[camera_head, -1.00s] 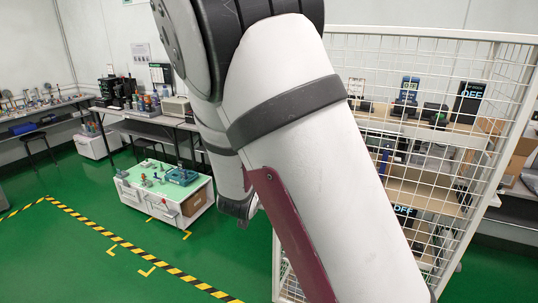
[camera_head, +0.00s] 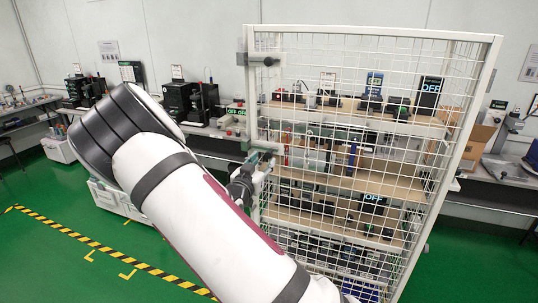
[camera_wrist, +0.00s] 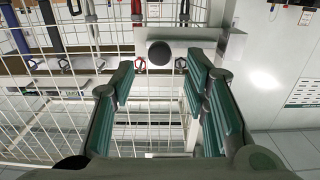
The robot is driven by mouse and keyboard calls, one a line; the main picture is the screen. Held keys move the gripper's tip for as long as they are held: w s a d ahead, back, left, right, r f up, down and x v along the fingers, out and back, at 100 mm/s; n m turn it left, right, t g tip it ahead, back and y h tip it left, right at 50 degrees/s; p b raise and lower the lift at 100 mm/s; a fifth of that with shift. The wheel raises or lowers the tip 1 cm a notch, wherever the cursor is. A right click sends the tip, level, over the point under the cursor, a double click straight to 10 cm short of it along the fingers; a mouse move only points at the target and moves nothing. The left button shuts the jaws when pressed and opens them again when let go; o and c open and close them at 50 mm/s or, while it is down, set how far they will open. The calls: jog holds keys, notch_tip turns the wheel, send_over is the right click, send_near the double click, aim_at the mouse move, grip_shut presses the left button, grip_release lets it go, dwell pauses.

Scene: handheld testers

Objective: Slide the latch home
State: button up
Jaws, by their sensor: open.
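The mesh cage (camera_head: 345,125) has a white frame and stands to the right in the head view. In the wrist view, a dark round knob (camera_wrist: 160,53), probably the latch's, sits by a pale grey block (camera_wrist: 200,44) at the frame edge. My gripper (camera_wrist: 160,82) is open and empty, its green-padded fingers pointing towards the knob; the knob appears beyond and between the fingertips. In the head view my gripper (camera_head: 246,182) is at the cage's left post, near a pale bracket (camera_head: 262,147). My arm and the small scale hide whether it touches anything.
Shelves (camera_head: 300,190) with several handheld devices show behind the mesh. A second dark knob on a bracket (camera_head: 266,61) is higher on the left post. A low white cabinet (camera_head: 108,197) is partly behind my arm. Green floor with striped tape (camera_head: 95,245) is clear at left.

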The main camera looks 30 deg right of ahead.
aim_at(268, 155)
jog(key=x, duration=0.6)
grip_shut()
